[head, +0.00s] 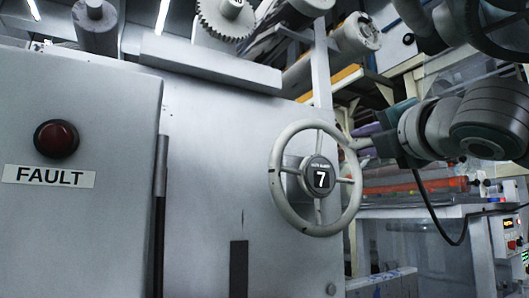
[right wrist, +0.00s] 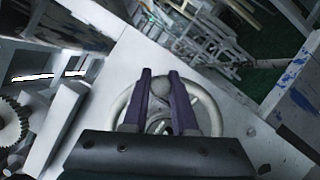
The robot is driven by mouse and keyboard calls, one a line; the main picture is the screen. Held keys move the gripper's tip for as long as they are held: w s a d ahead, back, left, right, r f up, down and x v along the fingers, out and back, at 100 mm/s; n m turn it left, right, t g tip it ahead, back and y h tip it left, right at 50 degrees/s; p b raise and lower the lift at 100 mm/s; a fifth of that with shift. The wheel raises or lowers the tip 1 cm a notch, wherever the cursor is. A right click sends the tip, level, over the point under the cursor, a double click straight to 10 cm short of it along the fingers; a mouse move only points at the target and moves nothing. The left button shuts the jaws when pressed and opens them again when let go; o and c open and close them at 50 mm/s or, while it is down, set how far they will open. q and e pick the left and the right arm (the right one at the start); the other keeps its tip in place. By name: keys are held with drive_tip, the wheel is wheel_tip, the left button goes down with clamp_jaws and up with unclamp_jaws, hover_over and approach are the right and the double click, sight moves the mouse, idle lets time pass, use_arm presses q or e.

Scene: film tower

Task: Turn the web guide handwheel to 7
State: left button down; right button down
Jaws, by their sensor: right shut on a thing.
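The web guide handwheel (head: 276,160) is a pale grey spoked wheel on the front of a light grey machine panel. My left gripper is not in view.
A grey cabinet with a red lamp (head: 56,139) and a "FAULT" label (head: 48,177) stands at the left. A toothed gear (head: 226,16) and rollers sit above the panel. Coloured rolls (head: 410,184) and a control box (head: 507,235) are at the right.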

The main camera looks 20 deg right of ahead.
drive_tip(key=shift+w+d+f+m+g, duration=0.1)
drive_tip(key=shift+d+f+m+g, duration=0.2)
drive_tip(key=shift+m, duration=0.25)
drive_tip(key=shift+d+f+m+g, duration=0.2)
drive_tip(key=shift+f+m, duration=0.2)
drive_tip(key=shift+m, duration=0.15)
drive_tip(key=c, duration=0.7)
unclamp_jaws()
